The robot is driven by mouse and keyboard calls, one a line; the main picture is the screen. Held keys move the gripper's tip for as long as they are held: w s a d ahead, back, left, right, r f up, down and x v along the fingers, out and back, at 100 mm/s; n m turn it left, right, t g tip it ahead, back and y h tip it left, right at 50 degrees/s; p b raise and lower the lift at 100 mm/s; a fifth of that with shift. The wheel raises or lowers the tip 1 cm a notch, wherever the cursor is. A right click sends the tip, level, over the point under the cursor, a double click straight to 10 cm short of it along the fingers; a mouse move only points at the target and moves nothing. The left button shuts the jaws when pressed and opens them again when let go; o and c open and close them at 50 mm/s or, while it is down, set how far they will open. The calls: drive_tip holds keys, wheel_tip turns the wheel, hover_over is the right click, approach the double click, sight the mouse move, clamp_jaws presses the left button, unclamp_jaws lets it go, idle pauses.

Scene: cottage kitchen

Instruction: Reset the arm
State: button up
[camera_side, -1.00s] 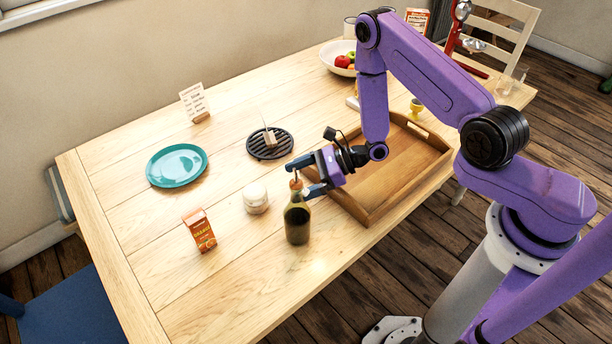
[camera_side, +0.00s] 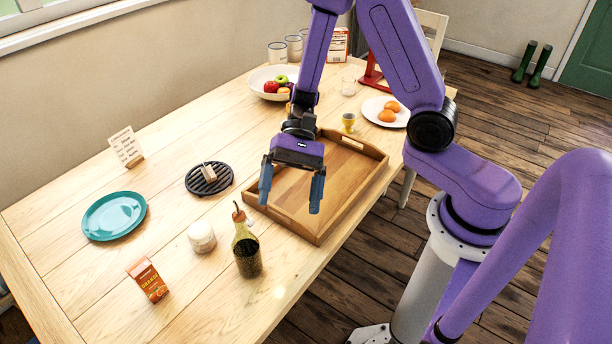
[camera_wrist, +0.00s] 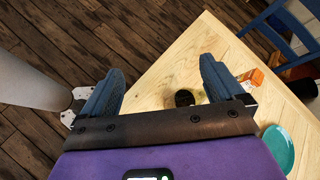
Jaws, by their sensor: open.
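My gripper (camera_side: 291,192) is purple with two blue-grey fingers. It is open and empty, pointing down above the front left part of the wooden tray (camera_side: 350,208). In the wrist view the spread fingers of my gripper (camera_wrist: 158,90) have nothing between them but table and floor. A dark bottle with a reddish stopper (camera_side: 246,245) stands upright on the table, left of and in front of my gripper, apart from it. The bottle (camera_wrist: 184,98) also shows beyond the fingers in the wrist view.
Left of the bottle are a white jar (camera_side: 201,237), an orange juice carton (camera_side: 148,279), a black trivet (camera_side: 209,178) and a teal plate (camera_side: 114,216). Behind are a fruit bowl (camera_side: 261,84), a yellow egg cup (camera_side: 348,122) and a plate of oranges or eggs (camera_side: 371,105).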

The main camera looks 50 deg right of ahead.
drive_tip(key=s+d+r+n+t+h, duration=0.2)
drive_tip(key=s+d+r+n+h, duration=0.2)
drive_tip(key=n, duration=0.5)
drive_tip(key=s+d+r+n+t+h, duration=0.3)
drive_tip(key=s+d+n+h, duration=0.2)
drive_tip(key=s+n, duration=0.4)
drive_tip(key=shift+s+d+r+n, duration=0.2)
drive_tip(key=shift+d+r+n, duration=0.15)
drive_tip(key=shift+d+n, duration=0.4)
